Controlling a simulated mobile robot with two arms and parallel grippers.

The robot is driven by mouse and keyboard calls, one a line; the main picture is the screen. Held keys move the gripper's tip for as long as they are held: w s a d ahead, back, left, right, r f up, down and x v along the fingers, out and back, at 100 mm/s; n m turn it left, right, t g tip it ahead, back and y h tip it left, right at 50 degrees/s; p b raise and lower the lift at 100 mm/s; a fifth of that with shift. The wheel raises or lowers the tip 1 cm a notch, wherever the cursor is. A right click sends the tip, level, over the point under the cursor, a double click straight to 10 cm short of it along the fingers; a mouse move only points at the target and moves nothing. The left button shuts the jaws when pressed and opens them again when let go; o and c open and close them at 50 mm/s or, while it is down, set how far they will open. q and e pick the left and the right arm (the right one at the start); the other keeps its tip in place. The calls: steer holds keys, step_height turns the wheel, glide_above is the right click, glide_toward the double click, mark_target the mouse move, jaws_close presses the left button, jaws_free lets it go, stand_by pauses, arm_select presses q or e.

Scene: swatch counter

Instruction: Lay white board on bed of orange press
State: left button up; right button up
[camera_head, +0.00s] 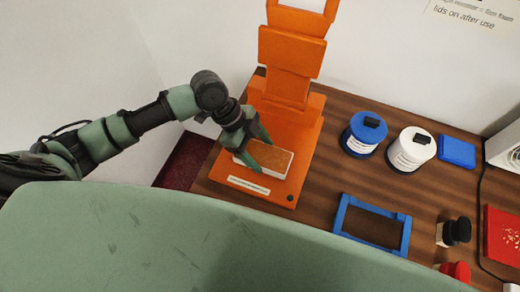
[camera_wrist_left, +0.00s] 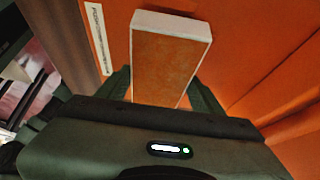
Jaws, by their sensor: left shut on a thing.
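The orange press (camera_head: 290,57) stands at the counter's left end, its upper part raised and its bed (camera_head: 306,132) open in front. The white board (camera_head: 284,171) has white edges and an orange-brown upper face. It lies at the bed, level or nearly so; I cannot tell whether it touches the bed. My left gripper (camera_head: 256,150) is shut on the board, with fingers on its two long sides. In the left wrist view the board (camera_wrist_left: 170,62) extends forward from between the fingers, over orange press surface. My right gripper is not in view.
A blue-lidded jar (camera_head: 364,133), a white-lidded jar (camera_head: 410,152) and a blue block (camera_head: 457,152) stand right of the press. A blue frame (camera_head: 345,213), a dark-topped stamp (camera_head: 455,232) and a red box (camera_head: 503,236) lie nearer. Bare wood shows between press and frame.

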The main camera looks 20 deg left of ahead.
arm_select(q)
steer(key=shift+f, duration=0.25)
steer(key=o, duration=1.6)
steer(key=b+v, duration=0.1)
steer(key=v, duration=0.6)
steer(key=shift+a+b, duration=0.1)
steer(key=shift+b, duration=0.25)
steer(key=shift+a+r, duration=0.15)
steer(key=shift+r, duration=0.15)
